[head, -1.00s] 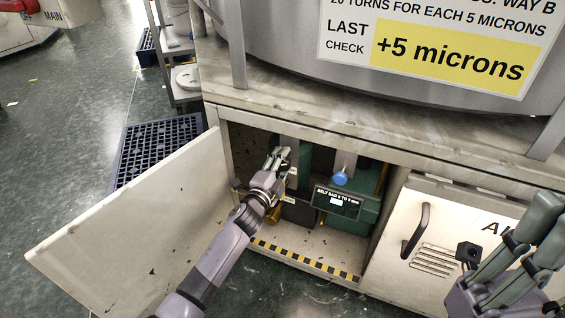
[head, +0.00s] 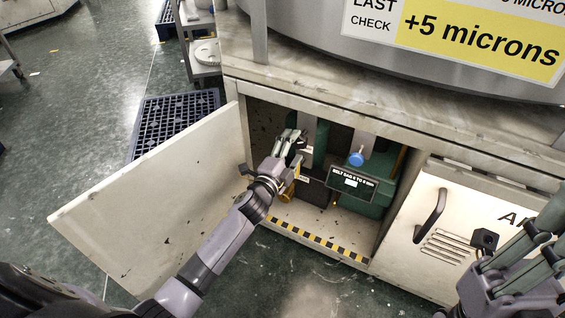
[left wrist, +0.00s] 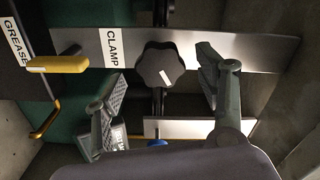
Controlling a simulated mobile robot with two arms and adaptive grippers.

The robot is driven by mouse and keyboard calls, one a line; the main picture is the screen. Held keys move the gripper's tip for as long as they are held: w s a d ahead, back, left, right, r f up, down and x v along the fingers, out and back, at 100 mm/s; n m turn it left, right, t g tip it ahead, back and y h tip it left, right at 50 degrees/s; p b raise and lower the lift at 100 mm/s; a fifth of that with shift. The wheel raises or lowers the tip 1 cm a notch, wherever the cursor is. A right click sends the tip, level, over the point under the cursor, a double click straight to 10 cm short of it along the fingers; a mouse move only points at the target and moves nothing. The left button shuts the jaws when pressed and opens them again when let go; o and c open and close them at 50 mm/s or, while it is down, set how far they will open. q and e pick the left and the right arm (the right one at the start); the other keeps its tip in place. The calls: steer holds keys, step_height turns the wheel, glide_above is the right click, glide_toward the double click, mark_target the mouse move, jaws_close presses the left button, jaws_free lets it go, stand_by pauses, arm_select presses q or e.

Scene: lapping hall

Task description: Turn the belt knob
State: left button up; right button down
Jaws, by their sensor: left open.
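My left gripper (head: 291,138) reaches into the open cabinet. In the left wrist view it is open (left wrist: 160,84), with its fingers apart on either side of a black lobed knob (left wrist: 160,66). I cannot tell whether either finger touches the knob. The knob has a white mark and stands before a metal strip labelled CLAMP. A blue round knob (head: 356,159) stands to the right of the gripper, above the BELT SAG display (head: 351,183). No label shows which knob is the belt knob. My right gripper (head: 535,245) is outside, before the closed right door; its opening is unclear.
A yellow handle (left wrist: 58,64) by the GREASE label is left of the black knob. The open door (head: 150,205) stands left of my left arm. A striped sill edge (head: 320,243) runs along the cabinet's bottom. The worktop (head: 330,98) overhangs above.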

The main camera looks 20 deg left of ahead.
arm_select(q)
steer(key=s+a, duration=0.1)
steer(key=s, duration=0.7)
steer(key=shift+s, duration=0.1)
